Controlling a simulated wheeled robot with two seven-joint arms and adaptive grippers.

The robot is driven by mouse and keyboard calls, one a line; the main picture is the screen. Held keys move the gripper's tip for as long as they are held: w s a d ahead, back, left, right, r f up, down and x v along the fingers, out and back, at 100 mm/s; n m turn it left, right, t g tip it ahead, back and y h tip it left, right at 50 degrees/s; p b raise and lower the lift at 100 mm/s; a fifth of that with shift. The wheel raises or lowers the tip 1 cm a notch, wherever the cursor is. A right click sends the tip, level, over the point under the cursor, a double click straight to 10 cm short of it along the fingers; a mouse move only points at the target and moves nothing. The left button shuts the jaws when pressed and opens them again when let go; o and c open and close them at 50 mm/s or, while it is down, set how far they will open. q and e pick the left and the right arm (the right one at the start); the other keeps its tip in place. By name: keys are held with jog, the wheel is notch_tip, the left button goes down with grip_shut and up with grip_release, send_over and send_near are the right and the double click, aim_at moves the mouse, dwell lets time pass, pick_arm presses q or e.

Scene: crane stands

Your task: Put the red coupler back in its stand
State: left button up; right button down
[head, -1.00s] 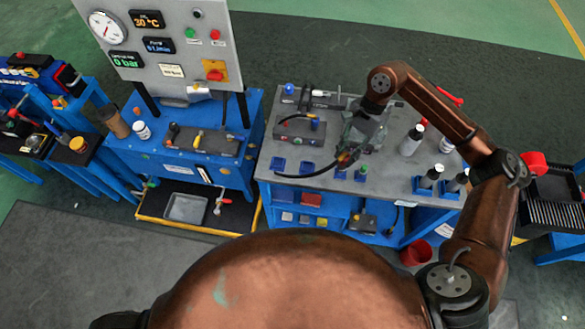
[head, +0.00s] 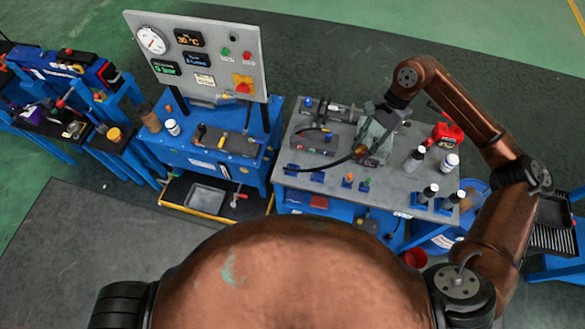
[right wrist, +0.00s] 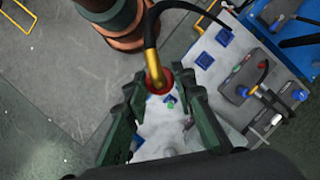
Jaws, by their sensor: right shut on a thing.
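My right gripper (head: 374,142) is over the grey bench top (head: 400,185). In the right wrist view its green fingers (right wrist: 160,90) are closed around the red coupler (right wrist: 167,80), with a brass fitting and a black hose above it. In the head view the coupler is mostly hidden by the gripper; the hose (head: 322,168) curves away to the left. Small blue stands (head: 291,170) and (head: 318,176) sit at the bench's front edge and look empty. Beside them are an orange-topped piece (head: 347,181) and a green-topped piece (head: 365,185). My left gripper is out of view.
Dark bottles (head: 414,160) and a red can (head: 447,134) stand right of the gripper. A grey unit (head: 312,140) stands to its left. A control panel (head: 205,55) rises above a blue bench further left. A red bucket (head: 415,257) is on the floor.

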aim_at(293, 170)
dwell(0.3)
